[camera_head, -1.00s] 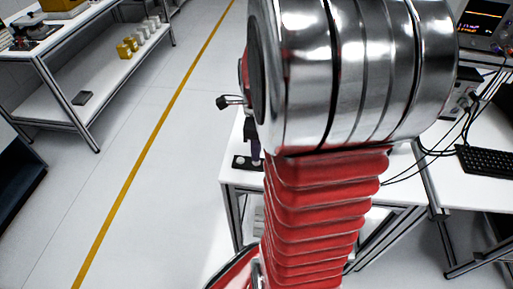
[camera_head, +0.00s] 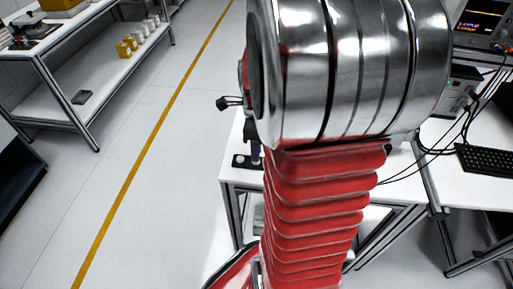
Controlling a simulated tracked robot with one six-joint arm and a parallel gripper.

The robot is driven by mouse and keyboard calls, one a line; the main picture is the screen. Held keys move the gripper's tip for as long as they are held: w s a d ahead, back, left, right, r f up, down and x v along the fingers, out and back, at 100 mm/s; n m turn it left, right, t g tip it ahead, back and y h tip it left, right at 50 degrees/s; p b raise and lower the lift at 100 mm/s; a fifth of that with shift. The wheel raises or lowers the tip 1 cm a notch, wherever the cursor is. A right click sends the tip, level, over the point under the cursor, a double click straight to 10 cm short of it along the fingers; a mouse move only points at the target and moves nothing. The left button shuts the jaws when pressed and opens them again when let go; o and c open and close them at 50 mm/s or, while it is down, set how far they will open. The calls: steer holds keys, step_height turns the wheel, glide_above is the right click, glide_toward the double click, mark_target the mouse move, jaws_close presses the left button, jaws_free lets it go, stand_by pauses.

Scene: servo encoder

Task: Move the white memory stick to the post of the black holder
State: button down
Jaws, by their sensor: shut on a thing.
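My arm fills the middle of the view and hides most of the workbench behind it. My gripper is not clearly in view; it seems to be behind the arm. A black base (camera_head: 241,161), likely the black holder, lies on the white bench just left of the arm, with a small pale round spot on it. A dark upright part stands at its right side, partly hidden; I cannot tell whether it is a post or part of my gripper. I cannot make out the white memory stick.
The white workbench (camera_head: 232,175) reaches right behind my arm. At right are an instrument with a lit screen (camera_head: 484,22), loose cables and a black keyboard (camera_head: 486,160). A shelf bench (camera_head: 90,75) stands at upper left. The floor with a yellow line (camera_head: 140,160) is clear.

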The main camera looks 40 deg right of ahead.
steer(key=c, duration=1.6)
jaws_free()
steer(key=shift+c, duration=0.2)
step_height(320, 180, up, 14)
steer(key=shift+f, duration=0.15)
